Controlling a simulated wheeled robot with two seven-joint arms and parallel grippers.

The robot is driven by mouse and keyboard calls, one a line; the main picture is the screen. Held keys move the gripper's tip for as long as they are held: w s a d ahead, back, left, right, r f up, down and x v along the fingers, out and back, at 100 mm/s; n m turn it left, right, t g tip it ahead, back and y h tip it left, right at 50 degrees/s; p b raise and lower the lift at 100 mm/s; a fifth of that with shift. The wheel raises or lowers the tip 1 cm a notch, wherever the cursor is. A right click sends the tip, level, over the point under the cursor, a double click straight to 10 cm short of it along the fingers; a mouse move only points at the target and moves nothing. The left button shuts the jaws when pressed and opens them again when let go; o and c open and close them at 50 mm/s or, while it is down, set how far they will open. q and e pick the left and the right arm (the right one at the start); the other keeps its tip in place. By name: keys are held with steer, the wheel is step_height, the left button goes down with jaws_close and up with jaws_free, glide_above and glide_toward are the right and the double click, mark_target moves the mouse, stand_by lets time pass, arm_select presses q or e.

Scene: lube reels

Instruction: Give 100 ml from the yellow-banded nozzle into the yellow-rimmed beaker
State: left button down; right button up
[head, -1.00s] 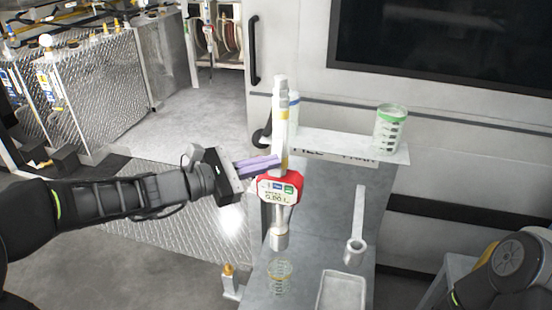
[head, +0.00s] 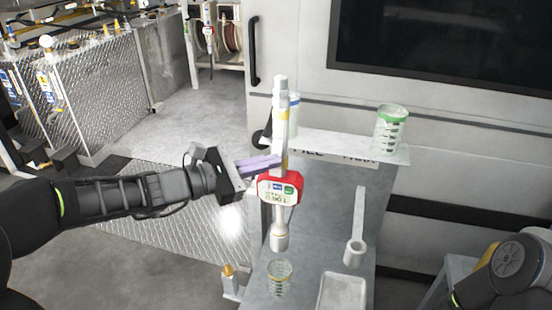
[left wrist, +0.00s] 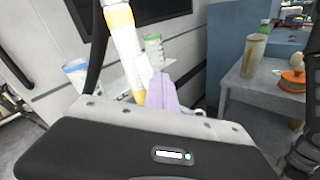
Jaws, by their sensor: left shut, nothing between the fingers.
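The nozzle (head: 280,130) with yellow bands stands upright over the counter, its red-framed meter (head: 280,189) below. The meter's small digits seem to read 0.00 L. The spout (head: 279,238) points down above the yellow-rimmed beaker (head: 280,268), apart from it. I cannot tell the liquid level in this clear beaker. My left gripper (head: 274,161) is shut and empty, its purple fingertips at the nozzle just above the meter; whether they touch is unclear. In the left wrist view the nozzle (left wrist: 127,50) rises beside the fingers. My right gripper is out of view.
A green-rimmed beaker (head: 391,130) stands on the raised shelf (head: 330,143), with a blue-rimmed beaker (head: 293,108) behind the nozzle. A ring holder (head: 355,250) and a pale tray (head: 342,293) are right of the yellow-rimmed beaker. A small yellow-topped fitting (head: 229,280) is at left.

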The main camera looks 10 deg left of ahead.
arm_select(q)
steer(key=shift+w+f, duration=0.1)
steer(key=shift+w, duration=0.15)
steer(key=shift+s, duration=0.1)
stand_by(0.5)
steer(key=shift+s+r, duration=0.35)
steer(key=shift+s, duration=0.5)
steer(key=s, duration=0.1)
steer(key=s+r+p, duration=0.1)
steer(key=s, duration=0.2)
steer(key=shift+s+a+r, duration=0.2)
steer(key=shift+s+r, duration=0.1)
steer(key=shift+s, duration=0.05)
